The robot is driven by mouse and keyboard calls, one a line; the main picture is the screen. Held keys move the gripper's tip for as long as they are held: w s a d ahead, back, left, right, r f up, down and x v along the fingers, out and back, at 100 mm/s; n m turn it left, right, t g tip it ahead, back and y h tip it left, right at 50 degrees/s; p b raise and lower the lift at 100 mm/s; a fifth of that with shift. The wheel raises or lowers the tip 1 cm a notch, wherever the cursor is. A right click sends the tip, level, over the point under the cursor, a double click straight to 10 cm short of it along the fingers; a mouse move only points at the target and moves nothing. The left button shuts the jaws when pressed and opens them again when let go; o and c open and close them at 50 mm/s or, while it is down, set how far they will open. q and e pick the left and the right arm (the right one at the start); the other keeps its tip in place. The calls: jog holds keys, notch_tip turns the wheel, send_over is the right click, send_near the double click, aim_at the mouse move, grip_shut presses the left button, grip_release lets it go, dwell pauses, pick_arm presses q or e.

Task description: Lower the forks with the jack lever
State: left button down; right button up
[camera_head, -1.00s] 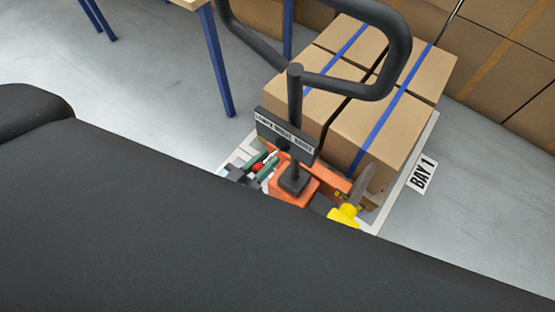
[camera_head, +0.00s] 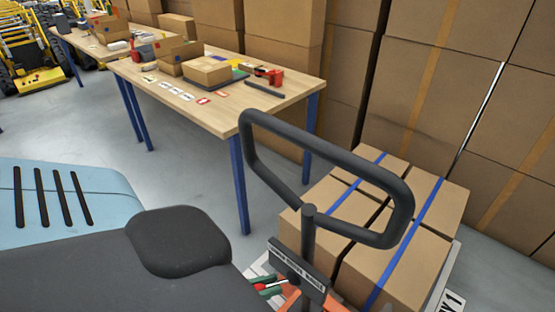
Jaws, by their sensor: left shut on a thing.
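The pallet jack's black looped handle (camera_head: 330,182) rises over the boxes, with a dark label plate (camera_head: 297,268) on its post. Its lettering is too small to read surely. Part of the orange jack body (camera_head: 292,296) shows at the bottom edge. My left gripper (camera_head: 268,290) is just left of the plate, partly cut off by my dark body, with green finger parts. It is shut on the jack lever, whose red end (camera_head: 261,287) shows between the fingers. The forks are hidden beneath the load. My right gripper is not in view.
Strapped cartons (camera_head: 405,262) stand behind the handle, on the jack's load side. A wooden table (camera_head: 215,112) with blue legs holds boxes and cards. Stacked cartons (camera_head: 420,100) wall off the back right. Grey floor (camera_head: 190,185) is clear at the left.

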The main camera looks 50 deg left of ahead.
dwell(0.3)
pick_arm(q)
jog(key=c, duration=1.2)
grip_release()
jog(key=v, duration=0.8)
jog(key=shift+b, duration=0.35)
jog(key=shift+w+a, duration=0.1)
jog(key=shift+w, duration=0.05)
